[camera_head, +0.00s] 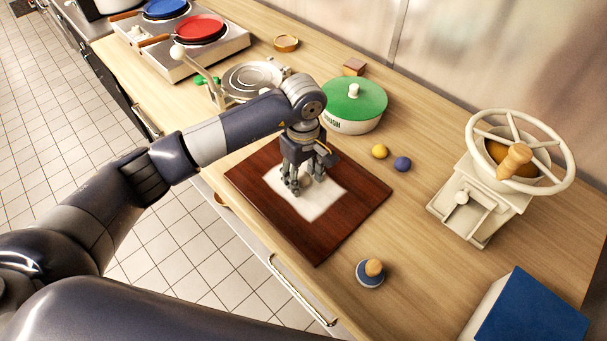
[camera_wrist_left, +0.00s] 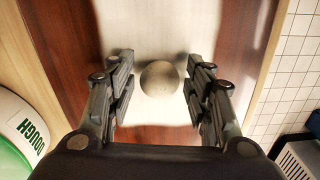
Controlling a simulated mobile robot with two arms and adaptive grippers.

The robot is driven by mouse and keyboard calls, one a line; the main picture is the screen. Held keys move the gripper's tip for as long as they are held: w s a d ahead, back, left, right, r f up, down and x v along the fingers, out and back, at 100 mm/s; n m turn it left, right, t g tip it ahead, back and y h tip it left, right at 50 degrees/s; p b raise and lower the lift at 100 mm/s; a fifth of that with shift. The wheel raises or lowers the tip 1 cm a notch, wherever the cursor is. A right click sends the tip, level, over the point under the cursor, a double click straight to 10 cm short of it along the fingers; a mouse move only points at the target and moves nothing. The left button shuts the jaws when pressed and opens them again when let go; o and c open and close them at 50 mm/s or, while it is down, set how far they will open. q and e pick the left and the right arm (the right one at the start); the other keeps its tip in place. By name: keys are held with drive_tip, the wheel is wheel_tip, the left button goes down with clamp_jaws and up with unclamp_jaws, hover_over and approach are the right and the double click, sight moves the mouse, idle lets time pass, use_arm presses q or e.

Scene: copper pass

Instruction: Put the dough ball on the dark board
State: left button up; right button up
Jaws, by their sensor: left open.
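The dark board (camera_head: 347,218) is reddish-brown wood and lies on the counter near its front edge. A white patch (camera_head: 322,204) covers its middle. The pale dough ball (camera_wrist_left: 159,80) is over the white patch, between the fingers of my left gripper (camera_head: 301,184). In the left wrist view the gripper's (camera_wrist_left: 159,88) fingers stand open, with a gap on each side of the ball. In the head view the fingers partly hide the ball (camera_head: 306,180). Whether the ball rests on the patch is hard to tell. My right gripper is not in view.
A white pot with a green lid (camera_head: 354,98) stands behind the board. Yellow (camera_head: 380,151) and blue (camera_head: 403,163) balls lie to its right. A cream grinder with a wheel (camera_head: 490,190) stands at right. A small blue-and-white knobbed object (camera_head: 370,273) sits near the front edge.

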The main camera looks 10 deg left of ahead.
sight(304, 176)
use_arm(q)
wheel_tip(304, 176, up, 12)
drive_tip(key=b, duration=0.4)
drive_tip(key=shift+s+a, duration=0.1)
drive_tip(key=shift+a, duration=0.05)
idle(0.3)
